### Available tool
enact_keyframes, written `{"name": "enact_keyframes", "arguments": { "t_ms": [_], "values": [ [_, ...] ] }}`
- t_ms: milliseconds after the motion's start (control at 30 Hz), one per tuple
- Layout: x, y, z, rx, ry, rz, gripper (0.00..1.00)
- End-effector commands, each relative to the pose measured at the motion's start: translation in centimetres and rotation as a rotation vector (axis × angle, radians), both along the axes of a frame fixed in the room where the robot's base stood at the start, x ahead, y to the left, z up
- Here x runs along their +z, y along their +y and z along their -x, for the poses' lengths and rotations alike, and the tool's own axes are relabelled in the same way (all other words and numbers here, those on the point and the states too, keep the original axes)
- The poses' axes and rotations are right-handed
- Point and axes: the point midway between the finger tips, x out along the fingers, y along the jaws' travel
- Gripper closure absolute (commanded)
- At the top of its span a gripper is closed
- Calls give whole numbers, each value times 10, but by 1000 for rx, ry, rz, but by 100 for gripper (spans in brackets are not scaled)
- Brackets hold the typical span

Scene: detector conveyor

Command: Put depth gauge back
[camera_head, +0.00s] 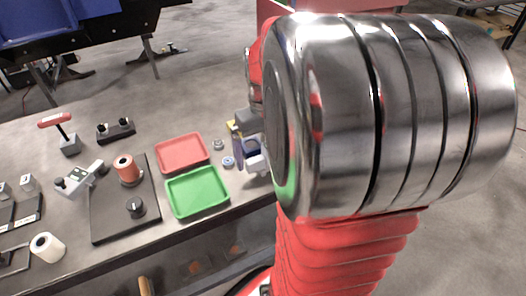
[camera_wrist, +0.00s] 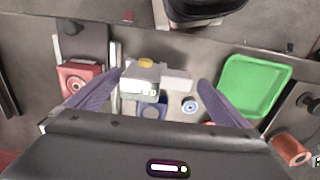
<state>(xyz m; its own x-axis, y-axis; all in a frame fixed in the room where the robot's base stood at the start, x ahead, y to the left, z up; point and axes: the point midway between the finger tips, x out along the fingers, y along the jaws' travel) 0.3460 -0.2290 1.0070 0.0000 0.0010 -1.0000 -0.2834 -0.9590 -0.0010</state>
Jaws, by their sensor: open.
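A pale grey device with a yellow button and a small lit display, seemingly the depth gauge (camera_wrist: 143,82), lies between my open fingers in the wrist view. A paler block extends from its right side. My gripper (camera_wrist: 146,84) has one purple finger on each side, and I see no clear contact. A blue holder-like part (camera_wrist: 152,108) shows just below the gauge, and I cannot tell whether they touch. In the head view my large metal wrist hides most of this spot; only part of my gripper (camera_head: 240,146) and a white piece (camera_head: 257,163) show.
A green tray (camera_head: 197,192) and a red tray (camera_head: 181,153) stand left of my gripper in the head view. Small rings (camera_head: 228,162) lie between. A black board (camera_head: 106,222) bears an orange spool (camera_head: 127,170) and a knob. A red box-like part (camera_wrist: 78,82) stands beside my left finger.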

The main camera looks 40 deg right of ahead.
Motion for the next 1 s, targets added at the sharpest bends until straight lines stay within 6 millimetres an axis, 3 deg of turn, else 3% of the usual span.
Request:
{"name": "enact_keyframes", "arguments": {
  "t_ms": [367,1000],
  "values": [
    [12,0,0,0,-2,2,0],
    [114,0,-1,1,-3,2,0]
  ]
}}
